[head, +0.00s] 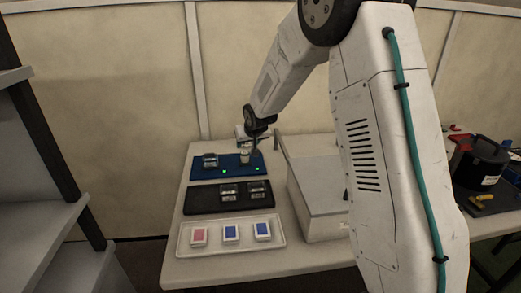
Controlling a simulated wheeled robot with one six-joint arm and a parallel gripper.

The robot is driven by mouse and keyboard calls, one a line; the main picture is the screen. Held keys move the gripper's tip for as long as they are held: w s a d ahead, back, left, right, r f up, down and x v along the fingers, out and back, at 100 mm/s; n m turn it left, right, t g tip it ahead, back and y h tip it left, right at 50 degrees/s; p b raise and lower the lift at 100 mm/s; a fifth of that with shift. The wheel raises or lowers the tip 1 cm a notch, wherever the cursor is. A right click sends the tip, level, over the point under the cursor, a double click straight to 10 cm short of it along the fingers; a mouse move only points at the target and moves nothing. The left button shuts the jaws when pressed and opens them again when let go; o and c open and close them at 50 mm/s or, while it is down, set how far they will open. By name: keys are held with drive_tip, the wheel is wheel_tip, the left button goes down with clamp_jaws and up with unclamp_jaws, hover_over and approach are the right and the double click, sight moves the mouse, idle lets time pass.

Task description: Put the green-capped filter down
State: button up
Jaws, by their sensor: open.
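My gripper (249,146) is over the back right of the blue tray (200,175), small and partly dark in this view. It is open. A small pale object (244,157) stands at the blue tray just below the fingers; I cannot tell whether they touch it. No green cap can be made out on it, so I cannot say that it is the green-capped filter. Another clear-and-metal piece (210,160) sits at the left of the blue tray. Two small green lights glow on the tray's front.
A black tray (200,200) in front holds two similar pieces. A white tray (270,240) nearest holds one pink and two blue squares. A pale box (312,180) stands just right of the trays. A black pot (482,160) is at far right; grey shelves (40,190) are left.

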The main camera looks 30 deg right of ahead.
drive_tip(key=s+a+r+g, duration=0.1)
drive_tip(key=s+r, duration=0.6)
drive_tip(key=s, duration=0.4)
drive_tip(key=s+a+r+g, duration=0.2)
drive_tip(key=s+r, duration=0.5)
drive_tip(key=s, duration=0.5)
drive_tip(key=s+a+r+n+g, duration=0.1)
drive_tip(key=s+a+g, duration=0.2)
drive_tip(key=s, duration=2.3)
drive_tip(key=shift+s+r+y, duration=0.15)
drive_tip(key=shift+r+y, duration=0.05)
drive_tip(key=shift+y, duration=0.2)
drive_tip(key=shift+a, duration=0.1)
